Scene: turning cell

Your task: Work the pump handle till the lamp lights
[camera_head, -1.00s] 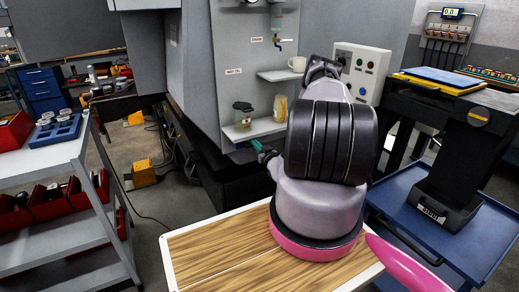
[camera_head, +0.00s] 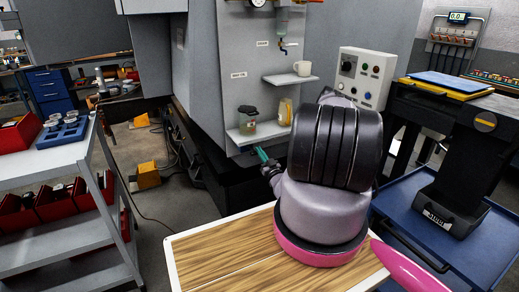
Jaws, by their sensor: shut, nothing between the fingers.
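A short green bar (camera_head: 262,155), which may be the pump handle's grip, shows below the lower shelf of the grey panel (camera_head: 235,60). A dark piece (camera_head: 270,170) lies just below it, against the left side of my arm; I cannot tell what it belongs to. My arm's bulky black and pinkish-grey links stand in the middle of the view and hide what is behind them. I cannot make out my gripper's fingers or any contact with the bar. A control box (camera_head: 365,78) with small coloured round parts stands behind my arm; I cannot tell whether any is lit.
The shelves hold a white mug (camera_head: 304,68), a jar (camera_head: 248,120) and a yellowish container (camera_head: 285,110). A grey cart (camera_head: 75,150) stands left, a blue trolley (camera_head: 480,215) right. Bare floor with cables and yellow blocks (camera_head: 148,175) lies between cart and panel.

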